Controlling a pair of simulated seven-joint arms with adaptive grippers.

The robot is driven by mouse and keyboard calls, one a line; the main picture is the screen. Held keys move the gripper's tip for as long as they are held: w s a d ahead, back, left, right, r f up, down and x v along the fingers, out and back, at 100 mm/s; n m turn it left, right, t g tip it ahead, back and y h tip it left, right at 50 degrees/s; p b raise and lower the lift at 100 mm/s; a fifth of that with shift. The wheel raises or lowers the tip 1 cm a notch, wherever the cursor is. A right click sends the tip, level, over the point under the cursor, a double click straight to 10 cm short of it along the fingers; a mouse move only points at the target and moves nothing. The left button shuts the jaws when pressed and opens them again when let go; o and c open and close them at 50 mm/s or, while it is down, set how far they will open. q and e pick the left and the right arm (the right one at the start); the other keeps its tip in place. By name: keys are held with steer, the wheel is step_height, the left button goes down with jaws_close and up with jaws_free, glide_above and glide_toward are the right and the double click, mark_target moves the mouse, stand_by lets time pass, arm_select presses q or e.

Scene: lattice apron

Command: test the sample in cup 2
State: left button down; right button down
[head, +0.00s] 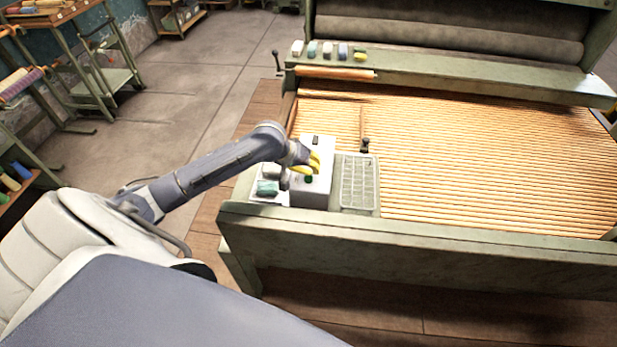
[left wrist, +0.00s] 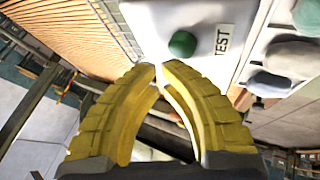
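A white box-shaped tester (head: 312,188) stands at the near left corner of the slatted bed. It has a green button (head: 308,179), which the left wrist view shows as a green dome (left wrist: 182,44) beside a TEST label (left wrist: 225,40). My left gripper (head: 314,163) is over the tester near the button. Its yellow fingers (left wrist: 159,70) bow apart, but their tips nearly meet, with nothing seen between them. A pale tray (head: 262,198) beside the tester holds small pale and teal pieces (head: 268,187). I cannot tell which is cup 2. My right gripper is not in view.
A grid panel (head: 358,186) lies right of the tester, with a dark knob (head: 365,146) behind it. The slatted bed (head: 480,160) is clear. A thick green front rail (head: 420,245) runs along the near side.

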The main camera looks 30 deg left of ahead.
arm_select(q)
steer(key=shift+r, duration=0.2)
steer(key=shift+r, duration=2.45)
